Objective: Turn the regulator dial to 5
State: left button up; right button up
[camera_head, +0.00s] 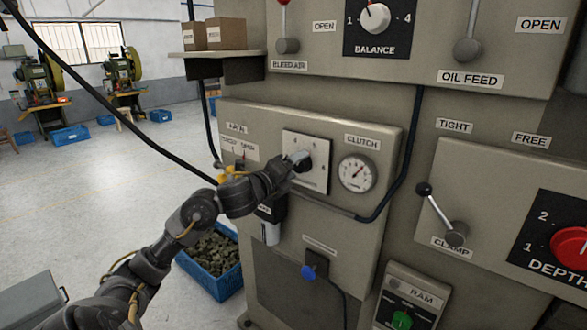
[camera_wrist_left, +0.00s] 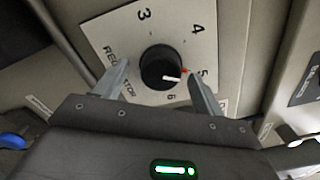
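The regulator dial (camera_wrist_left: 161,66) is a round black knob with a white pointer on a white plate (camera_wrist_left: 120,30). In the left wrist view its pointer lies between 5 and 6, and a small red mark shows beside the 5. My left gripper (camera_wrist_left: 157,85) is open, with one finger on each side of the dial's lower part and gaps visible to the knob. In the head view my left gripper (camera_head: 299,158) is at the plate (camera_head: 317,148) and covers much of the dial. My right gripper is not in view.
A round gauge (camera_head: 357,173) sits just right of the plate, under the CLUTCH label. The clamp lever (camera_head: 438,213) and red depth knob (camera_head: 571,245) are farther right. A dark cable (camera_head: 403,170) loops below the gauge. A blue crate (camera_head: 211,262) stands on the floor.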

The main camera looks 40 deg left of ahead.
pick_arm(q)
jog(key=shift+s, duration=0.1)
jog(key=s+b, duration=0.2)
jog(key=s, duration=0.8)
jog(key=shift+s+b, duration=0.3)
jog(key=shift+s, duration=0.05)
jog(key=shift+d, duration=0.1)
